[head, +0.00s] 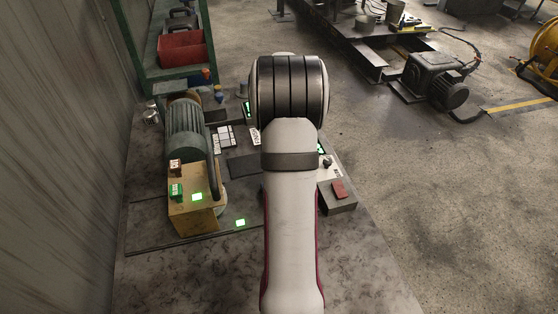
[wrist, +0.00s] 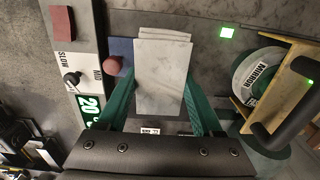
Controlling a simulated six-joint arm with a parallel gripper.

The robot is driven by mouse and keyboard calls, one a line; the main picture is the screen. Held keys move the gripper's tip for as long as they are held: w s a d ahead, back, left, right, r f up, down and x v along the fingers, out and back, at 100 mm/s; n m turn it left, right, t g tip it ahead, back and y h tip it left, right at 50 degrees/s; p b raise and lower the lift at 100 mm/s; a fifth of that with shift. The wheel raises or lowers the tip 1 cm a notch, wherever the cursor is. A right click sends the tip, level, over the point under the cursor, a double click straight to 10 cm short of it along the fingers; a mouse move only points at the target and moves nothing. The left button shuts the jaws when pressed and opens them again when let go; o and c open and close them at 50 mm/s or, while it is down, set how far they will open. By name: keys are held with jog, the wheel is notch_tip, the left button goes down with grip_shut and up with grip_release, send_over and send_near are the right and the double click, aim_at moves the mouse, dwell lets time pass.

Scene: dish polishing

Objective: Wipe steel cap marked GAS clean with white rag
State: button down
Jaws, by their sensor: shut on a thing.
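In the wrist view, my gripper (wrist: 158,98) has its green fingers on either side of a white folded rag (wrist: 162,72) with faint grey streaks. The fingers are shut on the rag, which appears as a flat stack above a grey surface. In the head view my own arm hides the gripper and the rag. I cannot make out a cap marked GAS in either view. Small silvery cylinders (head: 151,114) stand at the bench's left edge in the head view, too small to read.
A control box (wrist: 88,75) marked SLOW and MID, with a knob, lies left of the rag. A reddish knob (wrist: 113,65) is beside the rag. A green motor (head: 185,130) occupies the bench's left.

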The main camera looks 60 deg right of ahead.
jog(key=shift+f, duration=0.8)
notch_tip(320, 180, down, 2)
jog(key=shift+f, duration=0.1)
jog(key=shift+w+d+r, duration=0.2)
jog(key=shift+w+d, duration=0.2)
jog(key=shift+w, duration=0.35)
jog(key=shift+w+d+f, duration=0.1)
jog(key=shift+w+d, duration=0.25)
jog(key=shift+d, duration=0.3)
jog(key=shift+s+a, duration=0.9)
jog(key=shift+a, duration=0.2)
jog(key=shift+w+d, duration=0.5)
jog(key=shift+d, duration=0.2)
jog(key=shift+w+d, duration=0.35)
jog(key=shift+w, duration=0.25)
jog(key=shift+s+a, duration=1)
jog(key=shift+s, duration=0.25)
jog(key=shift+r, duration=4.05)
